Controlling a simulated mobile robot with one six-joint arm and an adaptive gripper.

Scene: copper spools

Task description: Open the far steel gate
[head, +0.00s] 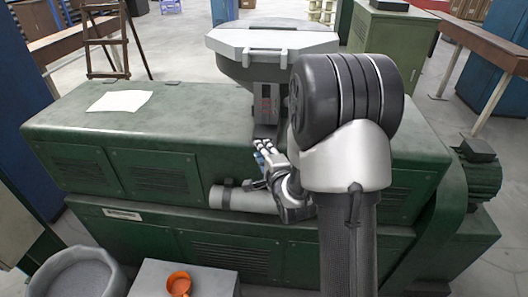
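No part that I can clearly name as the far steel gate shows in the head view; my arm covers part of the machine. A grey cylinder (245,199) lies across the front of the green machine (170,135), with a dark clamp-like piece near its left end. My gripper (268,158) is at the machine's front, just above the cylinder's right end and below the grey lidded unit (270,45). Its fingers are small and partly overlapped, so their opening and any contact cannot be told.
A white sheet (120,101) lies on the machine top. A wooden easel (103,42) and a green cabinet (393,38) stand behind.

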